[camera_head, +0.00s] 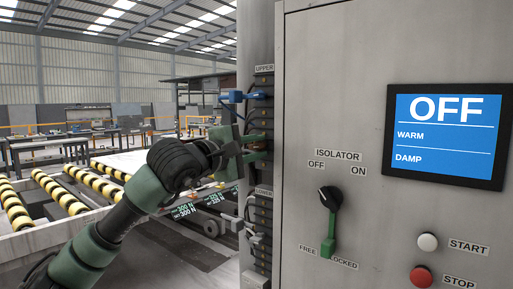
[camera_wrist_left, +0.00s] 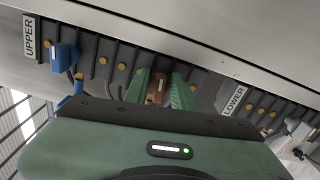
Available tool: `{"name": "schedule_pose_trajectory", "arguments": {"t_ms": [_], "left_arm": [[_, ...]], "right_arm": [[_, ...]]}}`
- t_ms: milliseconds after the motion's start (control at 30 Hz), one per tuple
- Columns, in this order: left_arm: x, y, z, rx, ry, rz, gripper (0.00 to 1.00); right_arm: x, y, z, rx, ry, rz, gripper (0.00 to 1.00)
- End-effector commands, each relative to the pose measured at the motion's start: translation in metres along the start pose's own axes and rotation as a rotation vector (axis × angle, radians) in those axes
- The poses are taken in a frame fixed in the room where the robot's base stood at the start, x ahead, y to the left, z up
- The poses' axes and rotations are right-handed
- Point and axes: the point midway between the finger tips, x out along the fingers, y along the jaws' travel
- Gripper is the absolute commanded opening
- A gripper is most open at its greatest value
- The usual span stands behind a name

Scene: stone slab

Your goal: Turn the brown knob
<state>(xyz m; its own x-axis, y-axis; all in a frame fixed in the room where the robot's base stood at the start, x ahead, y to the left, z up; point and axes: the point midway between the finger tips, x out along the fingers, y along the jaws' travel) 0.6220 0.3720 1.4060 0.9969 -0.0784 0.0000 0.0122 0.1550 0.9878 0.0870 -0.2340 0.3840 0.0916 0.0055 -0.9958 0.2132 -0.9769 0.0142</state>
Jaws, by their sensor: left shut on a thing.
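The brown knob (camera_wrist_left: 158,88) shows in the left wrist view on the dark connector strip (camera_wrist_left: 120,66), between the UPPER and LOWER labels. My left gripper (camera_wrist_left: 161,92) has its two green fingers on either side of the knob and is shut on it. In the head view the left gripper (camera_head: 257,148) reaches the strip on the cabinet's side from the left. The knob is hidden there behind the fingers. My right gripper is in neither view.
A blue plug (camera_head: 259,94) with a cable sits above the gripper. A pale plug (camera_wrist_left: 302,133) sits by LOWER. The cabinet front bears an isolator switch (camera_head: 330,220), a screen (camera_head: 446,136) reading OFF, and START (camera_head: 428,242) and STOP (camera_head: 421,277) buttons. Striped rollers (camera_head: 67,195) stand left.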

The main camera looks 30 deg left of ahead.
Motion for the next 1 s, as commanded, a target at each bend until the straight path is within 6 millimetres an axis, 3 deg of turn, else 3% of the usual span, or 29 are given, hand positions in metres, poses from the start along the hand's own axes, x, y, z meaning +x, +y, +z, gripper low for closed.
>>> {"name": "schedule_pose_trajectory", "arguments": {"t_ms": [367, 400, 767, 1000], "left_arm": [[0.001, -0.003, 0.0, 0.003, 0.001, -0.008, 0.0], [0.001, -0.003, 0.0, 0.003, 0.001, -0.008, 0.34], [-0.003, -0.002, -0.001, 0.003, 0.001, -0.001, 0.34], [-0.038, -0.004, -0.002, 0.006, 0.003, 0.0, 0.34]], "right_arm": [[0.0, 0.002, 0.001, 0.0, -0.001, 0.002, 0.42], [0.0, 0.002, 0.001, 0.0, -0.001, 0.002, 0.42], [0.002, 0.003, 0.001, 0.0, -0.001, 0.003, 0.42], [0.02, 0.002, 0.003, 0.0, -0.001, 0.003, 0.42]]}}
